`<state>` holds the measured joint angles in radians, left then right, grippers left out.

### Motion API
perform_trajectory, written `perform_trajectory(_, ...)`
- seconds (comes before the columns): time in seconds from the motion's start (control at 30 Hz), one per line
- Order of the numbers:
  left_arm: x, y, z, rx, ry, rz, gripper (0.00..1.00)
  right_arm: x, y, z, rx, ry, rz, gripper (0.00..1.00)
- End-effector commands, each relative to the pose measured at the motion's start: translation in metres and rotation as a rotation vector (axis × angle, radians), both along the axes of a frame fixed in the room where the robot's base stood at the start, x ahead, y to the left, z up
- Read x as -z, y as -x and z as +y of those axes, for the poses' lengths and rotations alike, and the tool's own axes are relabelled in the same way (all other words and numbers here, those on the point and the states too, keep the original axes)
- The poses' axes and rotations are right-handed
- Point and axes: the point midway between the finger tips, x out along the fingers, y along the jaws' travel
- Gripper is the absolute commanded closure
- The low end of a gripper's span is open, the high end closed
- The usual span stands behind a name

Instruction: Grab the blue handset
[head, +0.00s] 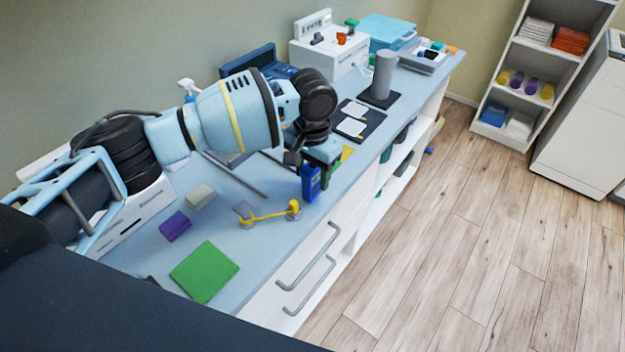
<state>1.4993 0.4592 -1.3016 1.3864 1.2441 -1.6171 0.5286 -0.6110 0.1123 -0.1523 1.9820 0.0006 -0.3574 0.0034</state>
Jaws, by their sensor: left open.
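The blue handset (311,185) stands upright near the front edge of the light blue counter (262,178), in the middle of the head view. My left gripper (318,164) comes in from the left and points down right at the top of the handset. It is open. Its fingers are small and partly hidden by the wrist, so I cannot tell whether they are around the handset or just above it. The upper part of the handset is partly covered. My right gripper is not in view.
A yellow-handled tool (268,215), a green pad (204,271), a purple block (175,225) and a grey block (200,196) lie nearby. A dark tray with white cards (354,122) and a grey cylinder (383,75) stand behind. The wooden floor at right is clear.

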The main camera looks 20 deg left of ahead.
Motion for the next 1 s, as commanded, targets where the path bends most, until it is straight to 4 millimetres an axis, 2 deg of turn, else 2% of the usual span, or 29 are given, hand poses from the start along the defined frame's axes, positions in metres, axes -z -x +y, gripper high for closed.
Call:
perform_trajectory(0.17, -0.001, 0.0, 0.0, 0.0, -0.001, -0.001, 0.49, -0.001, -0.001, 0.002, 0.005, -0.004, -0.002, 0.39)
perform_trajectory(0.5, -0.001, 0.0, 0.0, 0.0, -0.001, -0.001, 0.94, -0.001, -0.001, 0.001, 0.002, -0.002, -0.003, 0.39)
perform_trajectory(0.57, -0.001, 0.0, 0.0, 0.0, -0.001, -0.001, 1.0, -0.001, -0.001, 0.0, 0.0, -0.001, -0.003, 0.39)
perform_trajectory(0.83, -0.002, 0.0, 0.0, 0.0, 0.001, -0.002, 1.0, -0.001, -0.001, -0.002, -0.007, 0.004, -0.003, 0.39)
perform_trajectory(1.0, -0.012, -0.001, 0.0, 0.0, 0.001, -0.003, 1.0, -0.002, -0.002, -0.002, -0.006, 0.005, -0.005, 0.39)
